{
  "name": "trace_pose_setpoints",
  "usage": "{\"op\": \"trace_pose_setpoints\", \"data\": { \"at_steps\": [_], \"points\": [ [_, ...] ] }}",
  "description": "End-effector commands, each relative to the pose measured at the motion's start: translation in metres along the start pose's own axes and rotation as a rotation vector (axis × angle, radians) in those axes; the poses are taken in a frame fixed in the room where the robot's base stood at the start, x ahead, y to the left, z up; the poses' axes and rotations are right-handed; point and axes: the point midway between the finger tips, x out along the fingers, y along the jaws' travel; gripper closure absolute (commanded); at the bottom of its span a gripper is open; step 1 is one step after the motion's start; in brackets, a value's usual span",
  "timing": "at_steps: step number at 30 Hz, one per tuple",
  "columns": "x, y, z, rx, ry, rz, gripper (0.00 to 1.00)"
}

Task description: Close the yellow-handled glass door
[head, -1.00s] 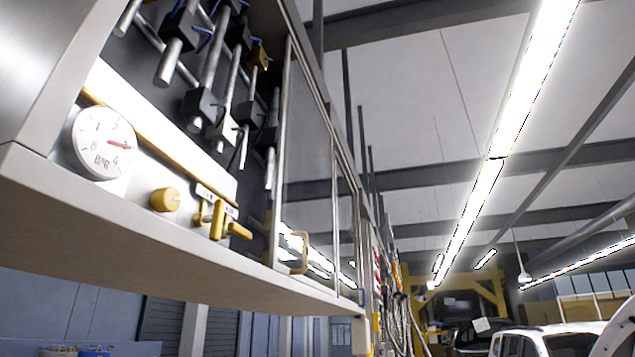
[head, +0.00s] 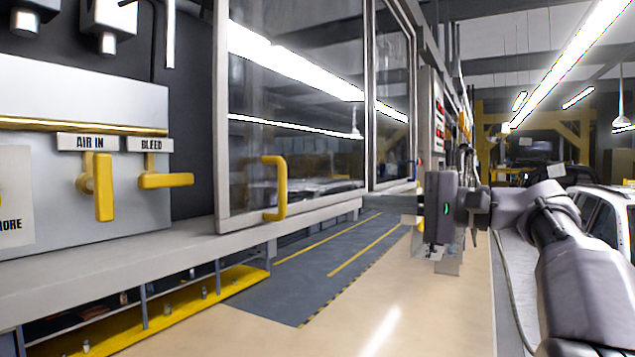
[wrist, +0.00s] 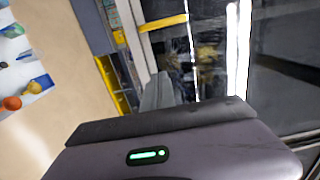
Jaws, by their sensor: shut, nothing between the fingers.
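The glass door (head: 295,110) is a framed pane with a yellow handle (head: 280,188) low near its left edge. Left of the pane, the cabinet front is uncovered and the inside panel shows. In the wrist view the shut fingers (wrist: 159,82) hold nothing. A yellow handle (wrist: 163,22) shows beyond the fingertips there, with a gap between.
Yellow valve levers (head: 103,187) labelled AIR IN and BLEED sit left of the door. A ledge (head: 170,262) runs below it. Open floor (head: 385,300) lies below and right. A white car (head: 605,210) stands at the right.

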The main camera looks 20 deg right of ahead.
Motion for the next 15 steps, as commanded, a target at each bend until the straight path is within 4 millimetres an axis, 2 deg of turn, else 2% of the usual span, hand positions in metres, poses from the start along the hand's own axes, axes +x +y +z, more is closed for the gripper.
{"op": "trace_pose_setpoints", "data": {
  "at_steps": [15],
  "points": [
    [0.102,0.0,0.005,0.0,-0.004,0.002,1.0]
  ]
}}
